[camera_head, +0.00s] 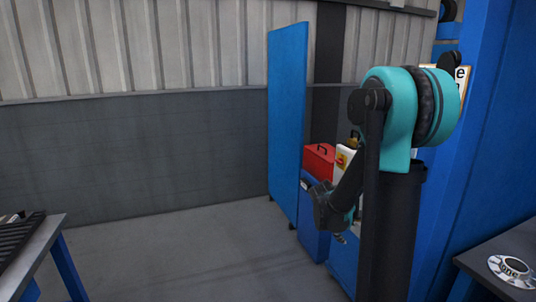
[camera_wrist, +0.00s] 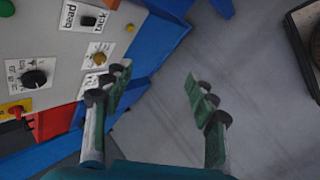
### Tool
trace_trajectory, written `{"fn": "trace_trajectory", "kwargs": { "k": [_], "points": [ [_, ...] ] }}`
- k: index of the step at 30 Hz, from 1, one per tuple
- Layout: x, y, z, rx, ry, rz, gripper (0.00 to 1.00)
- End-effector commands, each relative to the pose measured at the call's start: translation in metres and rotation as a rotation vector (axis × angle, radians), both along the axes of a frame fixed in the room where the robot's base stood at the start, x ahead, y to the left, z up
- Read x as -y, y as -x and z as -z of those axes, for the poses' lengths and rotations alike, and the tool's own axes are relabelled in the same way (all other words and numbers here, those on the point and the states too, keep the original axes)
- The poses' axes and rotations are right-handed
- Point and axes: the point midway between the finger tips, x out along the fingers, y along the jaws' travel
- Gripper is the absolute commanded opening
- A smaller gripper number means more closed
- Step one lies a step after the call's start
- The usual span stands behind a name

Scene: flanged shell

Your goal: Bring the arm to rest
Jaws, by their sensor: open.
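My gripper (camera_wrist: 157,82) is open in the wrist view, with its two green fingers wide apart. Nothing is between them; grey floor and a blue edge show behind the gap. In the head view my arm is folded at the right, and my gripper hangs low behind the arm links, mostly hidden. A flanged round metal part (camera_head: 514,270) with lettering lies on the dark bench at the far right, apart from my gripper.
A light panel (camera_wrist: 60,50) with knobs and labels is close left of my fingers in the wrist view. A bench (camera_head: 42,243) is at left; the middle floor (camera_head: 190,250) is clear.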

Motion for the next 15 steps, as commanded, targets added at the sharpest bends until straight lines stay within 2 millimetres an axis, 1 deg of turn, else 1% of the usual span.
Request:
{"fn": "trace_trajectory", "kwargs": {
  "k": [1, 3, 8, 9, 15],
  "points": [
    [-0.005, 0.019, -0.002, 0.022, -0.053, 0.037, 0.57],
    [-0.013, 0.042, -0.003, 0.055, -0.132, 0.096, 0.57],
    [-0.035, 0.095, -0.001, 0.118, -0.315, 0.240, 0.57],
    [-0.041, 0.108, 0.001, 0.132, -0.361, 0.278, 0.57],
    [-0.071, 0.170, 0.011, 0.185, -0.580, 0.465, 0.57]
  ]
}}
